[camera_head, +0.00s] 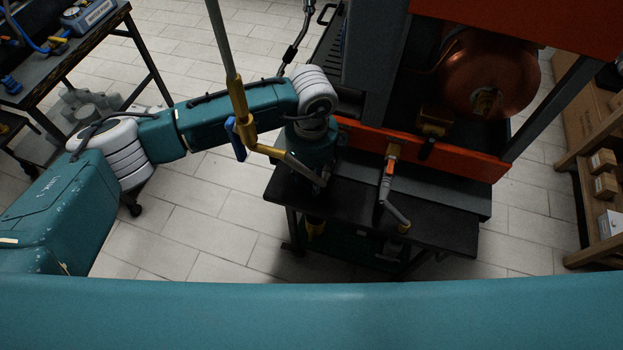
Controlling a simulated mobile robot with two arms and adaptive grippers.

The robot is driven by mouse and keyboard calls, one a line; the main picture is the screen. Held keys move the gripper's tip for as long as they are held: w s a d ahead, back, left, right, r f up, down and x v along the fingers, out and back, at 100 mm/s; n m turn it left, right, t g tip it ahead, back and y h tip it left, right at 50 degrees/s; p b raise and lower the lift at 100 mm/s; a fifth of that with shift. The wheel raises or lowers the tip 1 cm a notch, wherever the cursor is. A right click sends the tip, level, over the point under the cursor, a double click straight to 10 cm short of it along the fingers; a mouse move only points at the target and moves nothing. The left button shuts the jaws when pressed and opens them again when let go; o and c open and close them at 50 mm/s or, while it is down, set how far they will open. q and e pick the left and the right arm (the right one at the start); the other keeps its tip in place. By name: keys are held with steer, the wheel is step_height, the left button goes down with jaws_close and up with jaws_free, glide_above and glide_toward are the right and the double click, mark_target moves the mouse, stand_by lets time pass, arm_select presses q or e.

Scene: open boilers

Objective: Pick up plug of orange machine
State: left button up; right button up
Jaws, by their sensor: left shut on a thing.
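The orange machine (460,158) stands at the upper right, with an orange frame and a copper boiler (490,75) inside. My left gripper (321,182) points down over the black bench top in front of it. It is shut at the end of a grey tube (298,167), which runs from a yellow pipe (241,105) with a blue lever (236,140). The fingertips are small and dark, so the grip is hard to make out. I cannot clearly identify a plug. A second grey bent pipe (395,207) hangs from the machine's front. My right gripper is out of view.
The black bench (445,225) carries the machine. Wooden shelving (590,205) with boxes is at the right edge.

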arm_select(q)
steer(key=shift+s+f, duration=0.1)
steer(key=shift+s, duration=0.05)
steer(key=shift+d+r+b, duration=0.1)
steer(key=shift+r+b, duration=0.3)
steer(key=shift+b, duration=0.1)
steer(key=shift+w+r+b, duration=0.25)
steer(key=shift+r+b, duration=0.6)
steer(key=shift+r, duration=0.2)
steer(key=shift+w+a+r, duration=0.1)
steer(key=shift+a, duration=0.45)
steer(key=w+a+b, duration=0.1)
steer(key=a+b, duration=0.1)
steer(key=a, duration=0.3)
steer(key=w+a+b, duration=0.2)
steer(key=a, duration=0.3)
steer(key=w+a+b, duration=0.2)
steer(key=a+b, duration=0.1)
steer(key=a, duration=0.2)
steer(key=shift+a+r, duration=0.15)
steer(key=shift+a, duration=0.05)
steer(key=shift+c, duration=0.2)
steer(key=shift+w+a+r, duration=0.1)
steer(key=shift+a, duration=0.25)
steer(key=shift+c, duration=0.6)
